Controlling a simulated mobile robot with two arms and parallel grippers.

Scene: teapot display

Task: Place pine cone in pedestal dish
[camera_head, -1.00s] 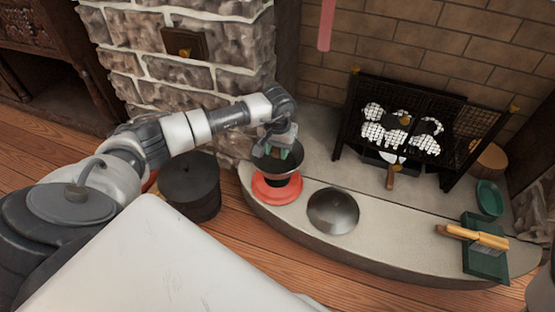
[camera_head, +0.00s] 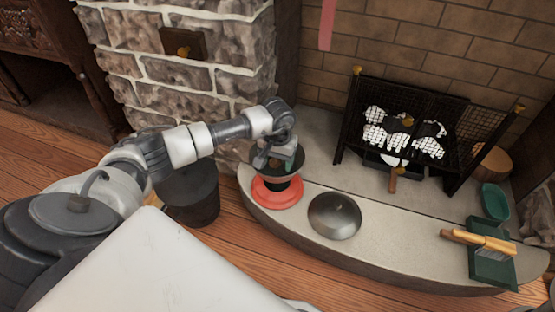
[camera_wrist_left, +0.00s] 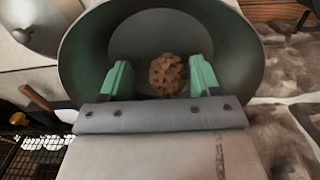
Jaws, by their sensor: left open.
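The pedestal dish (camera_head: 260,158) is a dark round bowl above a red round base (camera_head: 277,197), on the stone hearth's left end. In the left wrist view the dish (camera_wrist_left: 240,40) fills the upper middle. The brown pine cone (camera_wrist_left: 168,74) shows inside the dish's outline, between my green fingertips and closer to the right one. It is not visible in the head view. My left gripper (camera_head: 289,158) is at the bowl, its fingers apart; in the wrist view the open gripper (camera_wrist_left: 160,76) has a gap beside the cone. My right gripper is not in view.
A grey metal dome (camera_head: 335,216) lies right of the dish on the hearth (camera_head: 400,232). A black pot (camera_head: 193,195) stands on the floor at left. A fire grate (camera_head: 405,130) is behind. A green dustpan (camera_head: 492,270) with a brush (camera_head: 480,241) is at right.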

